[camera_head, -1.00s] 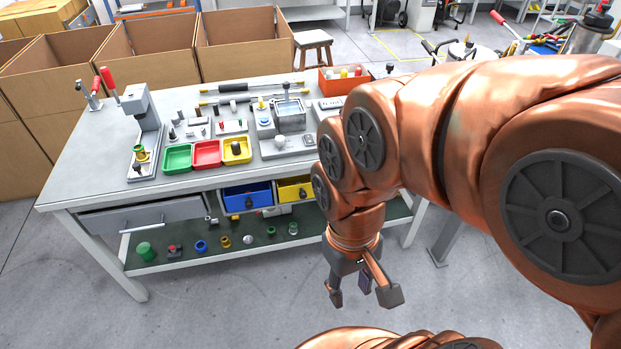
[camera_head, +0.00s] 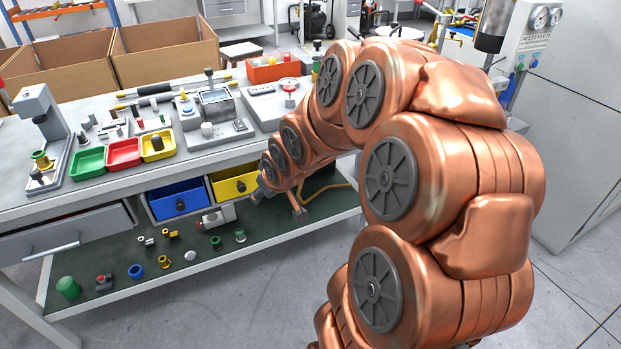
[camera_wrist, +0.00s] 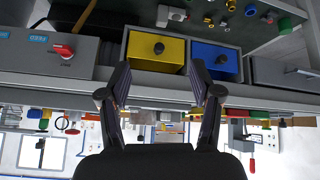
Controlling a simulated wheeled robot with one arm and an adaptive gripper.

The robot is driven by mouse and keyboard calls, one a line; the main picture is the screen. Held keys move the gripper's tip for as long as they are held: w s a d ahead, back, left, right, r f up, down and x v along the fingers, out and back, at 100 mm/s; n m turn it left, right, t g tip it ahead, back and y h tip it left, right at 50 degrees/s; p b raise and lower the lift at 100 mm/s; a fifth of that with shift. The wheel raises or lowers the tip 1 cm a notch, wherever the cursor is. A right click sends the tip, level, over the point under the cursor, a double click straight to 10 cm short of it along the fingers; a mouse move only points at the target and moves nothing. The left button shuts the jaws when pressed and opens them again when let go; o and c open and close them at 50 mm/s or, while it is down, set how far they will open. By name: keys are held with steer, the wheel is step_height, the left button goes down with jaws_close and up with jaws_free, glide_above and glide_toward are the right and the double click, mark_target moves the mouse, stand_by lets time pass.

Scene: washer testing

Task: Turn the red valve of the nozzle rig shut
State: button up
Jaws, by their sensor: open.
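My gripper (camera_head: 277,203) is low at the front of the bench in the head view, near the yellow drawer and partly hidden by my arm. In the wrist view, which shows the bench upside down, its two fingers (camera_wrist: 160,68) are spread apart and empty, before the yellow drawer. A red handle (camera_wrist: 64,51) sits on a grey box left of that drawer in the wrist view, clear of the fingers. A gauge-like fitting with a red part (camera_head: 290,85) stands on the bench top in the head view. I cannot tell which belongs to the nozzle rig.
The bench front holds a yellow drawer (camera_head: 235,185) and a blue drawer (camera_head: 178,199). Below is a green shelf (camera_head: 130,262) with several small parts. Colored trays (camera_head: 123,152) and an orange bin (camera_head: 274,70) stand on top. Floor in front is clear.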

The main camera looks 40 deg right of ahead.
steer(key=w+d+f+m+t+h+b, duration=0.1)
steer(key=w+d+f+t+b, duration=0.45)
steer(key=d+f+b, duration=0.45)
steer(key=s+d+m+t+h+b, duration=0.25)
steer(key=d+t+b, duration=0.3)
steer(key=d, duration=0.75)
steer(key=w+d+g+b, duration=0.1)
steer(key=w+d, duration=0.1)
steer(key=w, duration=0.6)
steer(key=shift+d+f+h+b, duration=0.15)
steer(key=shift+f+h+b, duration=0.05)
steer(key=shift+h+b, duration=0.2)
steer(key=shift+n, duration=0.25)
steer(key=c, duration=1.1)
steer(key=shift+c, duration=0.2)
